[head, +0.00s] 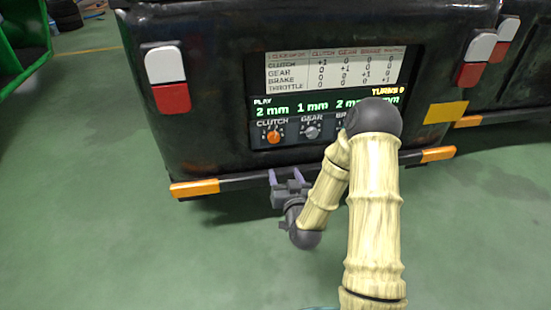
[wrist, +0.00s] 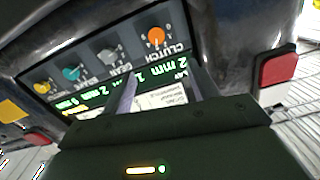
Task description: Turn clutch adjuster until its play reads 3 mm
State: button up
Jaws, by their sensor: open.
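The orange clutch adjuster (head: 273,137) is the leftmost knob on the panel at the back of the black vehicle. Its play above it reads 2 mm (head: 272,111). It also shows upside down in the wrist view, as an orange knob (wrist: 156,37) near the top. My gripper (head: 286,175) is just below the panel in the head view, by the bumper, apart from the knob. Its two fingers are open and empty in the wrist view (wrist: 165,85). The grey gear knob (head: 311,132) reads 1 mm.
A chart (head: 335,68) above the readouts pairs each adjuster with +1 on its own column. The bumper (head: 235,183) runs below; green floor is clear in front.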

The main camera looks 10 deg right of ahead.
aim_at(274, 139)
jog(key=shift+d+f, duration=0.2)
jog(key=shift+f, duration=0.35)
jog(key=w+b, duration=0.5)
jog(key=w, duration=1.1)
jog(key=shift+f+b, duration=0.1)
jog(key=shift+b, duration=0.3)
jog(key=shift+w, duration=0.65)
